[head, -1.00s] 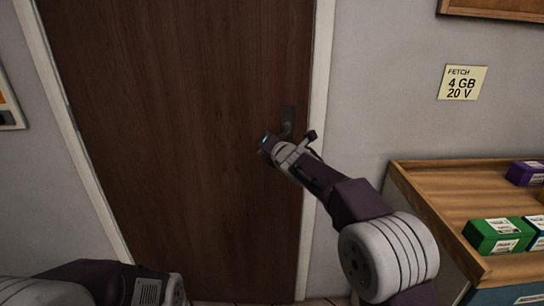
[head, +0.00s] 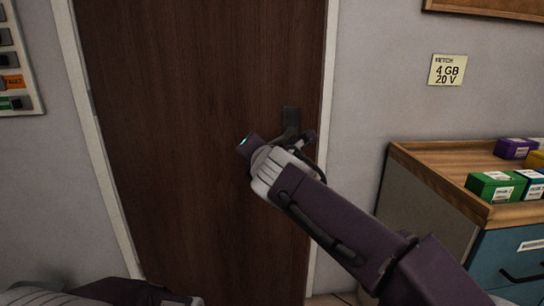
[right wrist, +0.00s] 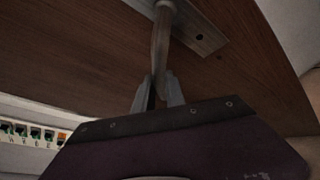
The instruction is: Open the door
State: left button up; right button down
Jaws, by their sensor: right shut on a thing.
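The brown wooden door (head: 190,140) fills the middle of the head view and looks closed in its pale frame. Its dark handle plate (head: 291,117) is near the right edge. In the right wrist view a metal lever (right wrist: 162,35) comes off the plate (right wrist: 200,28). My right gripper (right wrist: 158,92) is shut on the lever's end, with a finger on either side. In the head view the right gripper (head: 287,148) is at the handle, and its own wrist hides most of the lever. Part of my left arm shows at the bottom left; its gripper is out of view.
A wooden-topped cabinet (head: 430,171) with several coloured boxes, one of them green (head: 495,186), stands right of the door. A yellow note (head: 447,70) is on the wall above it. A white wall panel (head: 14,60) is at the far left.

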jog(key=shift+s+r, duration=0.1)
jog(key=shift+s, duration=0.2)
jog(key=c, duration=1.4)
grip_release()
jog(key=p+v, duration=0.1)
jog(key=v, duration=0.8)
